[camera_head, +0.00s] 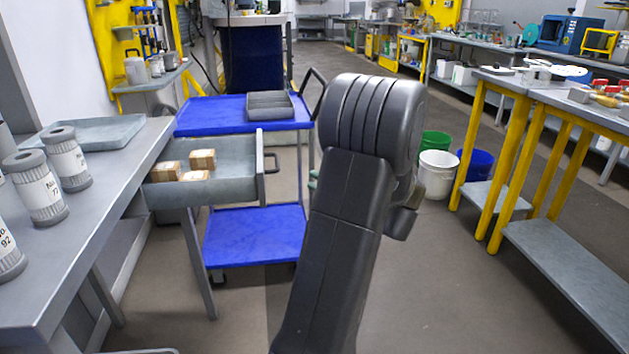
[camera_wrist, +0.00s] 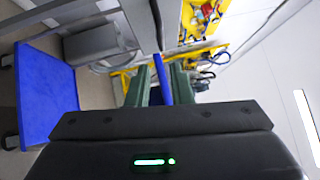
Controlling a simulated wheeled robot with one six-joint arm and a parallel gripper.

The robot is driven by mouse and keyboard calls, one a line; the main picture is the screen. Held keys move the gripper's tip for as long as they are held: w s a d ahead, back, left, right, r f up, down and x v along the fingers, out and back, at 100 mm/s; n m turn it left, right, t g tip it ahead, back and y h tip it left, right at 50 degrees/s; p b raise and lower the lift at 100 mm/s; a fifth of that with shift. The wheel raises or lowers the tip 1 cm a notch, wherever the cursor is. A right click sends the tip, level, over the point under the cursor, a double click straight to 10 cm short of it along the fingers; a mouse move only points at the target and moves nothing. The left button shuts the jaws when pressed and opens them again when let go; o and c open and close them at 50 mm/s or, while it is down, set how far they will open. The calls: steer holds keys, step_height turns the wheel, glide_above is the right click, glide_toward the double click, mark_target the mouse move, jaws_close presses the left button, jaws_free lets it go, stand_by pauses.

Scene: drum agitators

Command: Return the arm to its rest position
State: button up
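My arm (camera_head: 345,200) rises dark and folded through the middle of the head view. My gripper (camera_wrist: 160,85) shows in the wrist view as two green fingers standing apart. A blue strip shows in the gap between them and looks like part of the background; I see nothing held. In the head view the arm link hides most of the gripper. A small green bit at the arm's left edge may be a fingertip.
At left, a grey bench (camera_head: 95,240) carries canisters (camera_head: 68,158) and a grey tray (camera_head: 92,133). Its open drawer (camera_head: 225,180) holds several small boxes. Behind is a blue trolley (camera_head: 210,115). Buckets (camera_head: 437,172) and a yellow-legged table (camera_head: 480,135) stand right; floor between is clear.

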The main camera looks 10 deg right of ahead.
mark_target(276, 160)
steer(key=b+x, duration=0.2)
steer(key=x, duration=1.2)
steer(key=shift+r, duration=0.1)
